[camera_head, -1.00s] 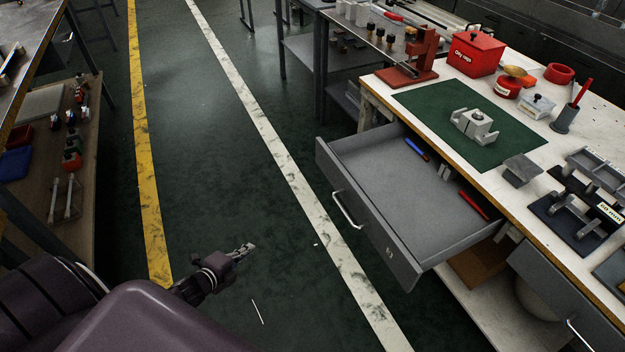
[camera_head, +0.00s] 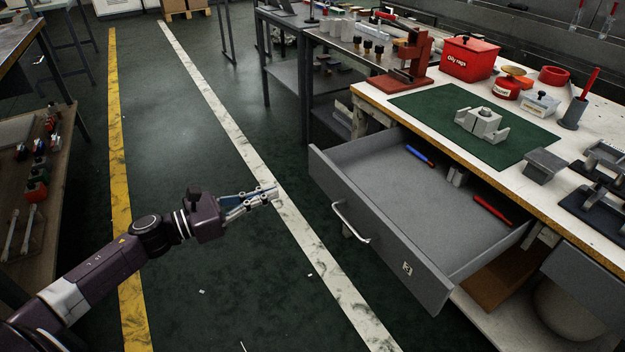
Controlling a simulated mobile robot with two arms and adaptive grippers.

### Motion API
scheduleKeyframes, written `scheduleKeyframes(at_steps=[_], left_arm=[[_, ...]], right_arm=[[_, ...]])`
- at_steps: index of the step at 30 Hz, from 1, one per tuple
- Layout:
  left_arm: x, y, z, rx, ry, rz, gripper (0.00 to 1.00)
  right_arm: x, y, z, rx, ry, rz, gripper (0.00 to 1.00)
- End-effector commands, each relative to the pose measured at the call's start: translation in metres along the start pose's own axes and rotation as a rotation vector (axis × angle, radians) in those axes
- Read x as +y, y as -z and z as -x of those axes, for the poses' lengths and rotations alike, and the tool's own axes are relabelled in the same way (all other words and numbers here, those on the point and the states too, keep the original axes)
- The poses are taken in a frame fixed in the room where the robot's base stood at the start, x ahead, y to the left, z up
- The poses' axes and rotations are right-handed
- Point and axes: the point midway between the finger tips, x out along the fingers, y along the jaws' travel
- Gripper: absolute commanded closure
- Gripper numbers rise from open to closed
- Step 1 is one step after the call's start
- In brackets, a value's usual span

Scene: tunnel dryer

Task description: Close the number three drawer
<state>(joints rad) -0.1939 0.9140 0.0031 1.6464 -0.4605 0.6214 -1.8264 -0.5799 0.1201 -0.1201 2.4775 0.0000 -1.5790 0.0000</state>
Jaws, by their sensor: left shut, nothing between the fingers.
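A pale bar handle (camera_head: 350,222) is on the front panel. Inside the drawer lie a blue object (camera_head: 420,155), a red object (camera_head: 492,210) and small grey pieces (camera_head: 456,176). My left gripper (camera_head: 272,193) is shut and empty, over the floor to the left of the drawer front and apart from the handle. My right gripper is not in view.
The white workbench (camera_head: 380,98) holds a green mat (camera_head: 440,105), a red box (camera_head: 470,57) and a red press (camera_head: 412,65). The floor left of the open drawer is clear.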

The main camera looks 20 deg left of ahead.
Motion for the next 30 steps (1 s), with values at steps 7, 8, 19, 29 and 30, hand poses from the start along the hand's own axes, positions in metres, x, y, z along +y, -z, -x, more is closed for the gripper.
scheduleKeyframes(at_steps=[7,8,19,29,30], left_arm=[[0.001,-0.001,-0.038,-0.003,0.0,0.0,1.0],[0.001,-0.001,-0.042,-0.003,0.0,0.001,1.0],[0.001,-0.001,-0.096,-0.002,-0.002,0.003,1.0],[0.001,0.001,-0.122,0.0,-0.003,0.004,1.0],[0.001,0.001,-0.123,0.0,-0.003,0.004,1.0]], right_arm=[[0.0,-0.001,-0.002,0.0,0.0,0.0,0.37],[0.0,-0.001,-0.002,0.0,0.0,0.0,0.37],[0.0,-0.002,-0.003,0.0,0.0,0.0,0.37],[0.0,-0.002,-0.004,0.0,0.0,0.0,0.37],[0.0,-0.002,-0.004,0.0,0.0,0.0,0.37]])
